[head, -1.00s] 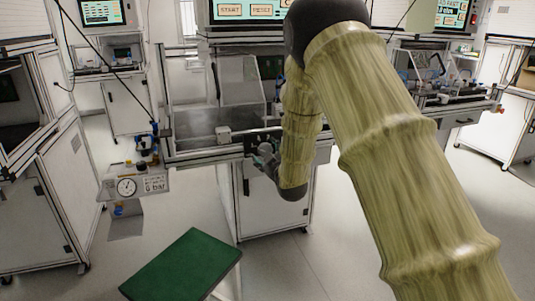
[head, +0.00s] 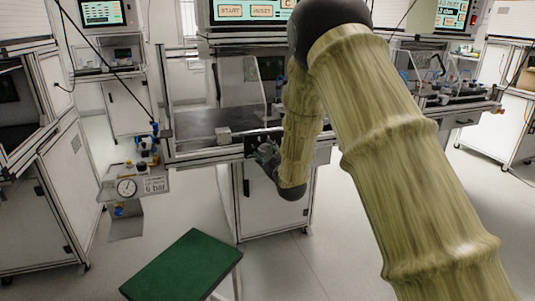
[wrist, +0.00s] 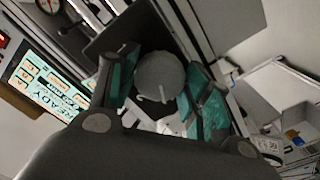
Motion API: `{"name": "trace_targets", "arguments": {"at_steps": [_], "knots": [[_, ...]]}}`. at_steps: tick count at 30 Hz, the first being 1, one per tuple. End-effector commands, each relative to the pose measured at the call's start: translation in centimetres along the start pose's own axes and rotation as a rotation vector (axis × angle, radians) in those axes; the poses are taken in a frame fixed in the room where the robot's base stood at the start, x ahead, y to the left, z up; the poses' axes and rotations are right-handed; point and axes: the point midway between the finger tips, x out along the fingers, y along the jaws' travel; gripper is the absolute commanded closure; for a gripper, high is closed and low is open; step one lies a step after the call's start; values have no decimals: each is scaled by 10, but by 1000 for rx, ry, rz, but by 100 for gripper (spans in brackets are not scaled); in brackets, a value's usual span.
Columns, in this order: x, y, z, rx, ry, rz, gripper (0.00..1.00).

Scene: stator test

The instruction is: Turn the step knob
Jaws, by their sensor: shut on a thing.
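The step knob (wrist: 160,75) is a grey round knob with a white mark on its face, seen in the wrist view. My gripper (wrist: 163,92) has its teal-padded fingers on either side of the knob and is shut on it. In the head view my gripper (head: 264,154) is at the front edge of the middle workstation. There the knob is hidden or too small to make out.
A pressure gauge panel (head: 127,187) reading 6 bar hangs at left. A green-topped stool (head: 182,265) stands in front. Cabinets (head: 50,215) line the left side.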

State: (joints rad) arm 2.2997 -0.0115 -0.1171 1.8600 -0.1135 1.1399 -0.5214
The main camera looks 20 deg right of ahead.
Motion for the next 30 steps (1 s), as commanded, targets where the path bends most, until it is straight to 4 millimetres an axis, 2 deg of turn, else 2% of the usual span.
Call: {"name": "trace_targets", "arguments": {"at_steps": [21, 30], "knots": [[0, 0, 1, 527, -2, 1, 75], [0, 0, 1, 685, -2, 0, 75]]}}
